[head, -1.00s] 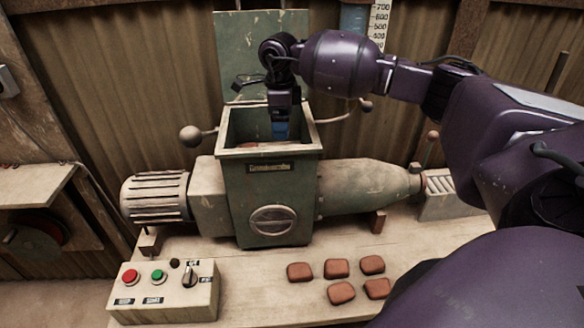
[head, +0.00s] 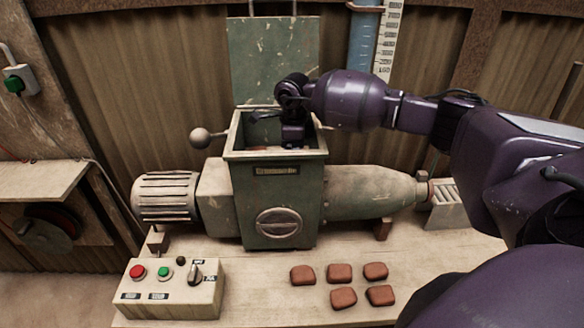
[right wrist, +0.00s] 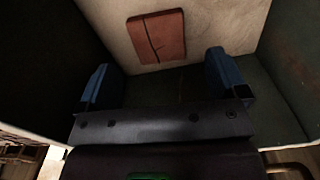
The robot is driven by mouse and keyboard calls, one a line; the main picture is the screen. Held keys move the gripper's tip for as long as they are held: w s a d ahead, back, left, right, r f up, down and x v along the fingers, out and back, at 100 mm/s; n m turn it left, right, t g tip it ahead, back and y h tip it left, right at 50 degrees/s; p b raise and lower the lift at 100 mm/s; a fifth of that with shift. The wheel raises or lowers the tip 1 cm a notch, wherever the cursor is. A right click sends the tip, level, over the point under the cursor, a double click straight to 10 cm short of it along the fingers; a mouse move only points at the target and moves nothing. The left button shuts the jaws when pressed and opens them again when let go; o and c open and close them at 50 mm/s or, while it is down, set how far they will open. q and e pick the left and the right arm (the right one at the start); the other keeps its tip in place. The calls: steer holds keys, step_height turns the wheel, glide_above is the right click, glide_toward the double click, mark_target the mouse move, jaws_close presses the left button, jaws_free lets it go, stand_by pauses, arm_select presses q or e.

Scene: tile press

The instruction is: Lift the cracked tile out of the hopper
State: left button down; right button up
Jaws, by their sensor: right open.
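The green hopper (head: 278,196) stands on the press with its lid (head: 270,60) raised. My right arm reaches into its mouth from above, and the fingertips are hidden behind the front wall in the head view. In the right wrist view the cracked tile (right wrist: 157,37), reddish brown with a dark crack line, lies on a pale surface inside the hopper. My right gripper (right wrist: 168,78) is open, its two blue fingers wide apart. The tile lies ahead of the fingers, roughly between their lines, with nothing held. My left gripper is not in view.
Several reddish-brown tiles (head: 339,273) lie on the table in front of the press. A control box (head: 168,287) with red and green buttons stands at front left. The hopper walls surround my right gripper closely. A ball-ended lever (head: 200,138) sticks out left of the hopper.

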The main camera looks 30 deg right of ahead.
step_height(320, 180, down, 4)
steer(key=shift+w+a+f, duration=0.1)
steer(key=shift+a, duration=0.05)
steer(key=c, duration=1)
steer(key=shift+c, duration=0.2)
steer(key=shift+r, duration=0.2)
